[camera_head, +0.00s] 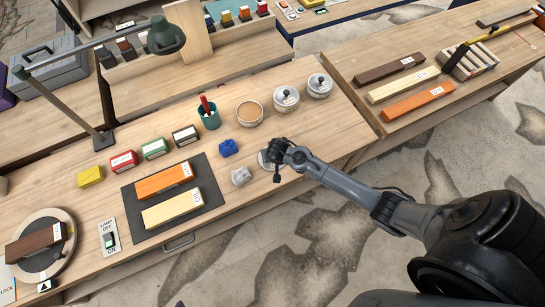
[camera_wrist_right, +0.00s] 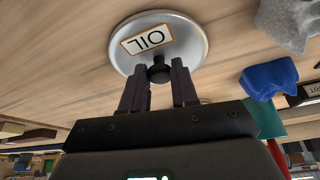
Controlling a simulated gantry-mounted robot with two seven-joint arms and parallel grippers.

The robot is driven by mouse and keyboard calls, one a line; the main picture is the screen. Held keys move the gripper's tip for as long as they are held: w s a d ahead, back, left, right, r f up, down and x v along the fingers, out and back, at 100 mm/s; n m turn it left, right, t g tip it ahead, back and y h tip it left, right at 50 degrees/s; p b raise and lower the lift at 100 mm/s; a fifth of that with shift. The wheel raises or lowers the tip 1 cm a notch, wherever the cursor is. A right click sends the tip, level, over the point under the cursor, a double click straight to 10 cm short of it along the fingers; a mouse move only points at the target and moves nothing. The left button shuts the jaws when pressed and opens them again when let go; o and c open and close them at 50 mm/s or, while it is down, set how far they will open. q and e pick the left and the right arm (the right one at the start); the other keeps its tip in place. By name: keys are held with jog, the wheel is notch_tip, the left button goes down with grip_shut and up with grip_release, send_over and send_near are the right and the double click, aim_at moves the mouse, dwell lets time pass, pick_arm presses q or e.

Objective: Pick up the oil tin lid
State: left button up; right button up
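The oil tin lid is a silvery disc labelled OIL with a black knob, and it lies on the bench in the right wrist view (camera_wrist_right: 190,42). In the head view its left edge (camera_head: 263,160) shows beside my right gripper (camera_head: 276,167), which hides the rest. In the right wrist view my right gripper (camera_wrist_right: 159,84) has its two dark fingers apart, with the black knob (camera_wrist_right: 160,72) showing between the fingertips. I cannot tell whether either finger touches the knob. My left gripper is not in view.
A grey lump (camera_head: 241,176) and a blue lump (camera_head: 228,147) lie left of the lid. Behind stand an open round tin (camera_head: 249,114), two knobbed tins (camera_head: 286,99) (camera_head: 319,86) and a green cup (camera_head: 208,118). A dark mat (camera_head: 133,206) carries orange and cream blocks.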

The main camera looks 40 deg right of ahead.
grip_shut()
